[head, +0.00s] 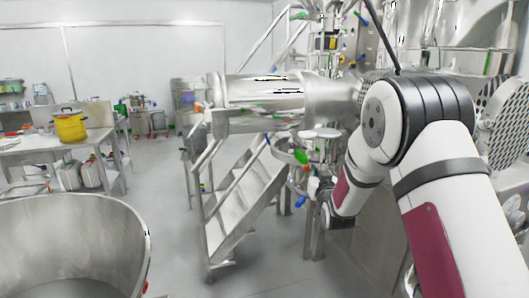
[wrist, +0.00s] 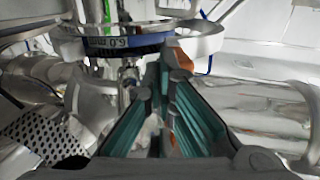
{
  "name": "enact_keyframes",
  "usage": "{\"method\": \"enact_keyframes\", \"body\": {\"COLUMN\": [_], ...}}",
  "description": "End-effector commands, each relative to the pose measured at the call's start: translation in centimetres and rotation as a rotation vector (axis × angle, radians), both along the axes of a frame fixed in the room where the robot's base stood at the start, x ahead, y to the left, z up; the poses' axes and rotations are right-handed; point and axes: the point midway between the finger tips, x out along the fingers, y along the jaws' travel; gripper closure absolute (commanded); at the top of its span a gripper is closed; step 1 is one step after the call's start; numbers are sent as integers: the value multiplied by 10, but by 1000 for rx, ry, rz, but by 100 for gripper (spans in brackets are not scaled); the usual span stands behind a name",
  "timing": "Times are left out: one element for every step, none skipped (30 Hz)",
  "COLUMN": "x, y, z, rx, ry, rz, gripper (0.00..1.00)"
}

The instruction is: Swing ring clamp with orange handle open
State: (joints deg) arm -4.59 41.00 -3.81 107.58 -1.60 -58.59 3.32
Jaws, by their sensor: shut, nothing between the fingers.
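A metal ring (wrist: 205,42) with a blue band marked "6.0 mm" crosses the top of the wrist view. A small orange part (wrist: 184,52), which looks like the clamp's handle, shows at the ring's near side, just beyond my fingertips. In the head view a small orange spot (head: 306,168) lies by the ring (head: 284,152), close to my gripper (head: 312,184). My gripper is shut and empty, its teal-sided fingers (wrist: 163,85) pointing at the orange part. I cannot tell whether the fingertips touch it. The clamp's hinge cannot be made out.
A large horizontal steel vessel (head: 265,100) is above and left of my gripper. Metal steps (head: 240,205) stand below it. A big steel bowl (head: 70,225) is at the lower left. A table with a yellow pot (head: 70,127) stands farther left. Open floor lies between.

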Motion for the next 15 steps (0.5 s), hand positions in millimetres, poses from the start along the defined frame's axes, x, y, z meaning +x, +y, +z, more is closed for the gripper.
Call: {"method": "enact_keyframes", "body": {"x": [0, 0, 0, 0, 0, 0, 0, 0, 0, 0, 0, 0, 0, 0, 0], "y": [3, 4, 6, 7, 9, 11, 12, 13, 15, 16, 17, 17, 18, 18, 18], "z": [0, 0, 0, 0, 0, 0, 0, 0, 0, 0, 0, 0, 0, 0, 0], "rx": [0, 0, 1, 1, 1, 1, 1, 1, 1, 1, 1, 1, 1, 1, 0], "ry": [0, 0, 0, 0, 0, 0, 0, 0, 0, 0, 0, 0, 0, 0, 0], "rz": [1, 1, 0, 1, 1, 1, 1, 1, 1, 1, 1, 0, 0, 0, 0], "gripper": [100, 100, 100, 100, 100, 100, 100, 100, 100, 100, 100, 100, 100, 100, 100]}}
